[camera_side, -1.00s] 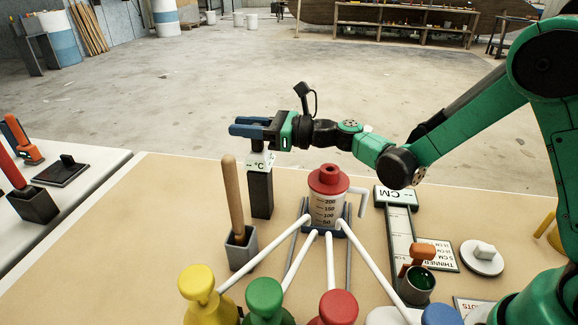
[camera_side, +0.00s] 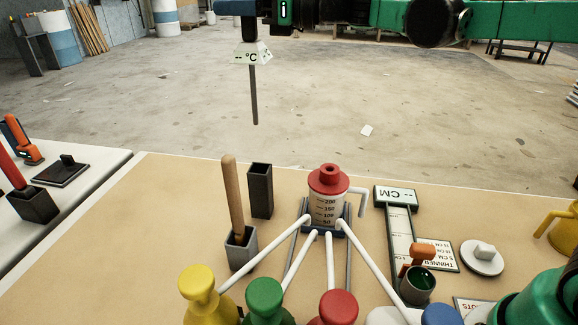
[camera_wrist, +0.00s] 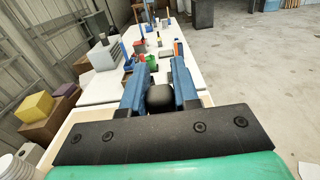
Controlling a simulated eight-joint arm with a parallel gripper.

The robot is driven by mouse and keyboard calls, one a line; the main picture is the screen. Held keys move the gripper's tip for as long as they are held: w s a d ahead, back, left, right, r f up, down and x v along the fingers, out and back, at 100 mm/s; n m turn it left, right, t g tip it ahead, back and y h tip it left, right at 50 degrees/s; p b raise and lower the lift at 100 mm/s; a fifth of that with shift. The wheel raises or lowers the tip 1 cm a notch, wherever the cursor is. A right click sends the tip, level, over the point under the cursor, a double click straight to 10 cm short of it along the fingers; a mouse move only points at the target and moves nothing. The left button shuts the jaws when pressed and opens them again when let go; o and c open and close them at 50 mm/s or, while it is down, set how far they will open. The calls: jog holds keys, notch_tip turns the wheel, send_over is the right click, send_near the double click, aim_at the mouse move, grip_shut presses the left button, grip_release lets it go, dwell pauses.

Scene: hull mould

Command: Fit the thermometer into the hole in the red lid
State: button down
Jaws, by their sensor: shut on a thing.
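My gripper (camera_side: 237,7) is at the top of the side view, shut on the thermometer (camera_side: 252,56). The thermometer has a white head marked °C and a thin dark probe pointing straight down, clear of the table. In the wrist view the black top of the thermometer (camera_wrist: 160,96) sits between the blue fingers of the gripper (camera_wrist: 160,88). The red lid (camera_side: 328,180) tops a clear graduated vessel, with a small raised neck and a dark hole in its top. The probe tip hangs above and left of the lid, well apart from it.
The empty dark holder (camera_side: 261,190) stands left of the vessel, beside a grey cup (camera_side: 240,250) with a wooden handle. Yellow (camera_side: 197,282), green (camera_side: 264,295) and red (camera_side: 338,308) bottles stand in front, joined by white tubes. A CM gauge (camera_side: 396,196) lies to the right.

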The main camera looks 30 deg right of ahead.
jog(key=v, duration=1.2)
jog(key=shift+s+d, duration=0.2)
jog(key=shift+f, duration=8.65)
jog(key=c, duration=0.6)
grip_release()
